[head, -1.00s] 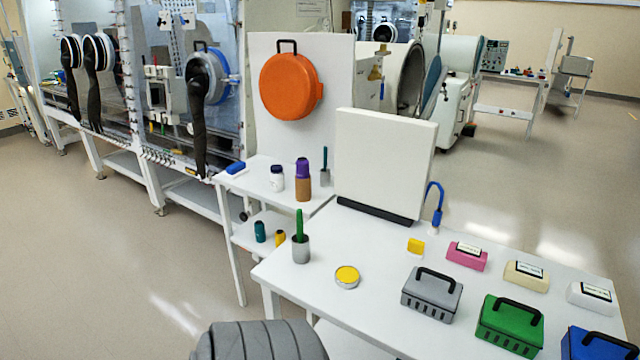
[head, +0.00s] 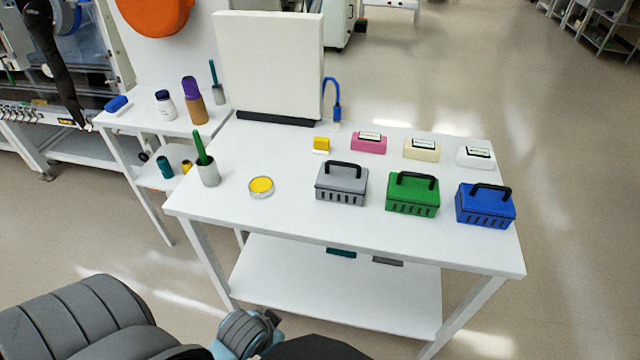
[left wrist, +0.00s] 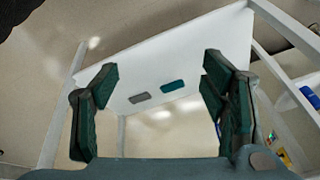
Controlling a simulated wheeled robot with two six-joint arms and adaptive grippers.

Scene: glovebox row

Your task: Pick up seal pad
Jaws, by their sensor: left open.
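No thing is labelled seal pad, and I cannot tell which one it is. Two flat pads lie on the lower shelf (head: 330,285): a teal pad (head: 341,253) and a grey pad (head: 388,261), partly hidden by the tabletop in the head view. In the left wrist view the teal pad (left wrist: 173,86) and grey pad (left wrist: 139,98) show whole, side by side, between and beyond the fingers. A round tin with a yellow top (head: 261,186) stands on the tabletop. My left gripper (left wrist: 160,88) is open and empty, apart from the pads. My right gripper is not in view.
The white table (head: 300,225) carries a grey box (head: 341,185), green box (head: 412,195), blue box (head: 485,206), small blocks and a cup with a green tool (head: 207,172). A white panel (head: 268,68) stands behind. The shelf's front half is clear.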

